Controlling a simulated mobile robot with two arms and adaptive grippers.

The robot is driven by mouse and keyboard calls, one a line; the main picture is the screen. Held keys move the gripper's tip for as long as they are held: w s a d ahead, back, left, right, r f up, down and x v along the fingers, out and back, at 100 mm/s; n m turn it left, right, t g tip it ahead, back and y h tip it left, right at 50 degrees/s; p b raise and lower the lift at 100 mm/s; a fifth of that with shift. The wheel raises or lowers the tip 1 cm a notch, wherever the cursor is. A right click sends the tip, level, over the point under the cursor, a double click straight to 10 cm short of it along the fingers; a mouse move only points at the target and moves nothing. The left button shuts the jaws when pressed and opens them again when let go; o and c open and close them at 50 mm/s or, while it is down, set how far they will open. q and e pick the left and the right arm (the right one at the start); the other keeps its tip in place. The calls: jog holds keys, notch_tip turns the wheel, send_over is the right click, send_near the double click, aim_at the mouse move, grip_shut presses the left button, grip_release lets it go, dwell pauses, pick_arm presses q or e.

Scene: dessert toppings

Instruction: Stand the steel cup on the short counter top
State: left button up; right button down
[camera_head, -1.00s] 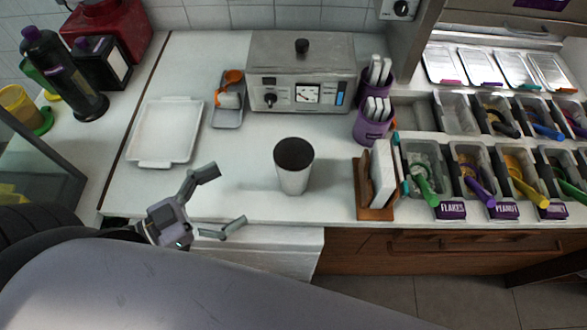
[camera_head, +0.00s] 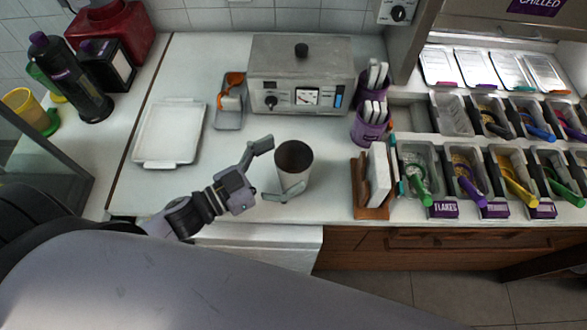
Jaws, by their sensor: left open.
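The steel cup (camera_head: 294,172) stands upright on the white counter top (camera_head: 225,150), in front of the grey appliance; its dark inside shows from above. My left gripper (camera_head: 281,167) is open at the cup's left side. Its upper finger is beside the rim on the far left, and its lower finger crosses in front of the cup's lower part. I cannot tell whether either finger touches the cup. My right gripper is not in view.
A grey appliance (camera_head: 302,77) stands behind the cup, and a white tray (camera_head: 168,133) lies to the left. A wooden holder (camera_head: 373,212) and purple containers (camera_head: 370,130) stand to the right, beside several topping bins (camera_head: 468,165). Dark bottles (camera_head: 75,85) stand at the far left.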

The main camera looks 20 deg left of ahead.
aim_at(309, 150)
pick_arm(q)
jog(key=shift+p+x, duration=0.3)
jog(key=shift+x, duration=1.2)
jog(key=shift+a, duration=0.1)
jog(key=shift+r, duration=0.1)
jog(key=c, duration=2)
jog(key=shift+o, duration=0.2)
jog(key=shift+r, duration=0.1)
